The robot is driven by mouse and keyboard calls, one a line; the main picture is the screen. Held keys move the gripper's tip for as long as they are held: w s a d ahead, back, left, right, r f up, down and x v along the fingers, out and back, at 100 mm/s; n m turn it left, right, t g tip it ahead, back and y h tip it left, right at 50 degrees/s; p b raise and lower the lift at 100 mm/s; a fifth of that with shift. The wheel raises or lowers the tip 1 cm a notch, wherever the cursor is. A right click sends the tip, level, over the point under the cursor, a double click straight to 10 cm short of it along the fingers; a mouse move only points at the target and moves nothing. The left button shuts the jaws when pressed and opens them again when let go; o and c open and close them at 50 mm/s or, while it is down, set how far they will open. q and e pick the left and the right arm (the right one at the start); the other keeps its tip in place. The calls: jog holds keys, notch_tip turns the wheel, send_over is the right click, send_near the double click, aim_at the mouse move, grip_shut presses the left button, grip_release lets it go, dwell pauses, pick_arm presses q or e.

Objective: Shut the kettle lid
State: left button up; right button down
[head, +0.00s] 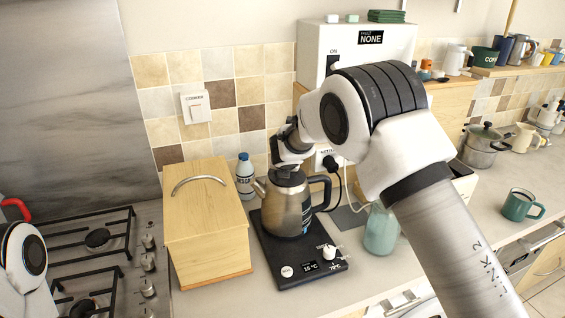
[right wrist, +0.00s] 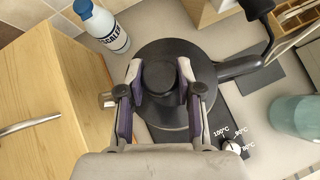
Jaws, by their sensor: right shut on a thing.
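The steel kettle (head: 287,208) with a black handle stands on a black heating base (head: 270,262) on the counter. Its dark round lid (right wrist: 155,107) sits over the kettle's top in the right wrist view; whether it is fully seated is hard to tell. My right gripper (right wrist: 161,78) is shut on the lid's knob (right wrist: 184,76), one finger on each side, reaching down from above. In the head view my right wrist hides much of the lid. Only part of my left arm shows at the left edge; its gripper is out of view.
A wooden bread box (head: 207,225) stands close left of the kettle, with a blue-capped bottle (head: 244,178) behind. A pale green glass jar (head: 381,230) stands to the right. A gas hob (head: 95,250) lies at left. A green mug (head: 519,205) stands on the right counter.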

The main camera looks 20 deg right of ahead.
jog(key=shift+a+f+h, duration=0.15)
jog(key=shift+f+h, duration=0.25)
jog(key=c, duration=1)
grip_release()
jog(key=shift+o, duration=1.4)
pick_arm(q)
jog(key=shift+w+a+f, duration=0.1)
pick_arm(e)
jog(key=shift+w+d, duration=0.1)
jog(key=shift+d, duration=0.1)
jog(key=shift+s+a+r, duration=0.2)
pick_arm(q)
jog(key=shift+a, duration=0.1)
pick_arm(e)
jog(key=v, duration=1.1)
jog(key=shift+s, duration=0.15)
jog(key=shift+d, duration=0.15)
